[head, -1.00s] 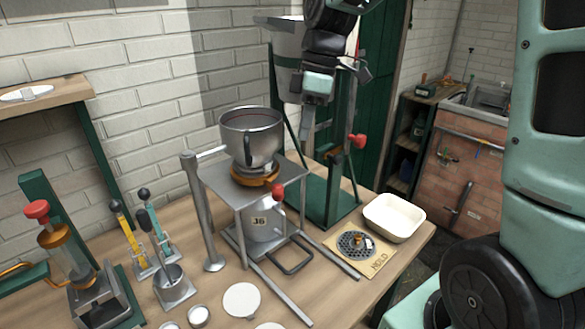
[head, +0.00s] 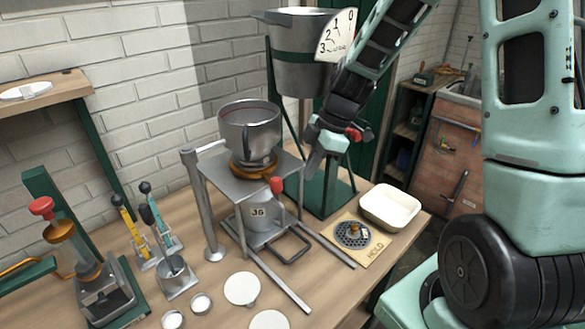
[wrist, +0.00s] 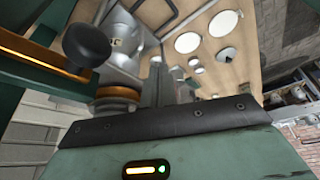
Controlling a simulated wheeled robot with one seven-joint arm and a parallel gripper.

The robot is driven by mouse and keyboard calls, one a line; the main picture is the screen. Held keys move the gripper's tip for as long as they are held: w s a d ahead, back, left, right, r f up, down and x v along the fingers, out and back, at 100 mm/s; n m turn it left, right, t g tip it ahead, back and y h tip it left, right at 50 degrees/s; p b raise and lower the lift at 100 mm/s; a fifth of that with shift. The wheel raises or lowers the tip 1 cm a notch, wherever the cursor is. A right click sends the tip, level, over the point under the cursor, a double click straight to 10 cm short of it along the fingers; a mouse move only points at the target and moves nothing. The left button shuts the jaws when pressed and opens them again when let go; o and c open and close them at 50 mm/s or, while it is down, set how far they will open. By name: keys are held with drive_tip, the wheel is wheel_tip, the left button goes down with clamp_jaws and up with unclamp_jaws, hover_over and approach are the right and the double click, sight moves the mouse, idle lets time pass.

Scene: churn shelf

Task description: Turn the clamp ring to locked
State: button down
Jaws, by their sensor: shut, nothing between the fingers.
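The brass-orange clamp ring (head: 254,168) sits under the steel pot (head: 250,130), on top of the small metal stand (head: 215,178). A red knob (head: 277,185) shows at its front right; I cannot tell whether it belongs to the ring. My gripper (head: 313,165) is shut and empty, pointing down to the right of the pot and ring, apart from both. In the wrist view its fingers (wrist: 169,75) are together, and a brass band (wrist: 118,92), likely the ring, lies to their left. The ring's lock marks are not readable.
A hopper (head: 300,65) with a dial stands behind my arm, with a red knob (head: 353,134) near the gripper. A cream tray (head: 390,207) and a perforated HOLD plate (head: 353,234) lie at right. A container (head: 258,222) stands beneath the metal stand.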

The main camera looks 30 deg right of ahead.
sight(278, 184)
drive_tip(key=shift+w+a+f+p, duration=0.1)
drive_tip(key=shift+w+a+p, duration=0.15)
drive_tip(key=shift+a, duration=0.45)
drive_tip(key=shift+w+a+f+p, duration=0.2)
drive_tip(key=shift+a+p, duration=0.2)
drive_tip(key=shift+a, duration=0.25)
drive_tip(key=shift+w+a+f+p, duration=0.1)
drive_tip(key=shift+w+a+p, duration=0.15)
drive_tip(key=shift+a, duration=0.45)
drive_tip(key=a+b, duration=0.1)
drive_tip(key=a+m, duration=0.1)
drive_tip(key=b, duration=0.1)
drive_tip(key=shift+s+a+f+t+b, duration=0.1)
drive_tip(key=shift+s+a+t+b, duration=0.2)
drive_tip(key=shift+a+b, duration=0.1)
drive_tip(key=shift+a, duration=0.35)
drive_tip(key=shift+r, duration=0.2)
drive_tip(key=shift+d, duration=0.1)
